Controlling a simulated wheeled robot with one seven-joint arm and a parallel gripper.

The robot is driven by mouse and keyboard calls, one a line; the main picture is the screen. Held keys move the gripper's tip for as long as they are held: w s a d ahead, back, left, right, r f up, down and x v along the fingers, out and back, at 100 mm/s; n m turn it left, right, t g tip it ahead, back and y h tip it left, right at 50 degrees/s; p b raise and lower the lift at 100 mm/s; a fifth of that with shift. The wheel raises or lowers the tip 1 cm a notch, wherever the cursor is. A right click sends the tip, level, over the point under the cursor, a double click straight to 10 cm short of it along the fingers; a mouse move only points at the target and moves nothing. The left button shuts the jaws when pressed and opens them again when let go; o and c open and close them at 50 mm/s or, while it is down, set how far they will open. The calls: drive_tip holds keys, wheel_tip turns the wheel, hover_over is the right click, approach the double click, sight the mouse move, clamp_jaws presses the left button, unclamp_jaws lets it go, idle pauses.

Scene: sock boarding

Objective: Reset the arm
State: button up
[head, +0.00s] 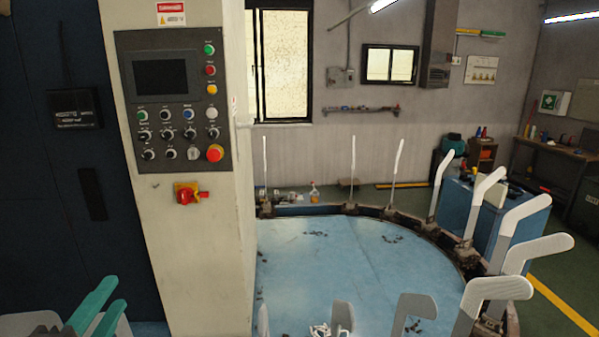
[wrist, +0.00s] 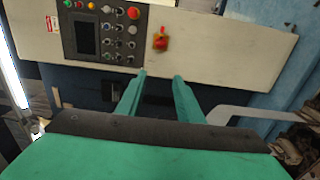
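My gripper (head: 109,296) shows at the lower left of the head view as two teal fingers in front of the dark cabinet, left of the machine's pale column. In the wrist view my gripper (wrist: 161,77) has its two teal fingers apart, with nothing between them. Beyond the fingertips is the pale column (wrist: 215,40) with its control panel (wrist: 101,35) and a red and yellow switch (wrist: 160,40). No sock is clearly seen in my gripper.
White sock boards (head: 517,217) stand around the blue round table (head: 345,262), several on its right and front edges. One white board (wrist: 255,114) shows close to the right of my fingers in the wrist view. A workbench (head: 560,145) stands at the far right.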

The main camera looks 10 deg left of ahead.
drive_tip(key=d+f+m+g, duration=0.1)
drive_tip(key=d+f+m, duration=0.1)
drive_tip(key=d+f, duration=0.6)
drive_tip(key=d+f+m, duration=0.2)
drive_tip(key=d+f, duration=0.1)
drive_tip(key=f, duration=0.9)
drive_tip(key=d+f+m+g, duration=0.1)
drive_tip(key=d+f+m, duration=0.1)
drive_tip(key=d+f, duration=0.6)
drive_tip(key=s+d+f+m, duration=0.5)
drive_tip(key=s+d+f, duration=0.2)
drive_tip(key=s+f, duration=0.15)
drive_tip(key=s+d+m+h, duration=0.4)
drive_tip(key=s+d+m, duration=0.5)
drive_tip(key=s, duration=0.6)
drive_tip(key=shift+s+d+f+m, duration=0.3)
drive_tip(key=shift+s+d+f, duration=0.15)
drive_tip(key=shift+d, duration=0.6)
drive_tip(key=shift+w, duration=0.1)
drive_tip(key=shift+c, duration=0.2)
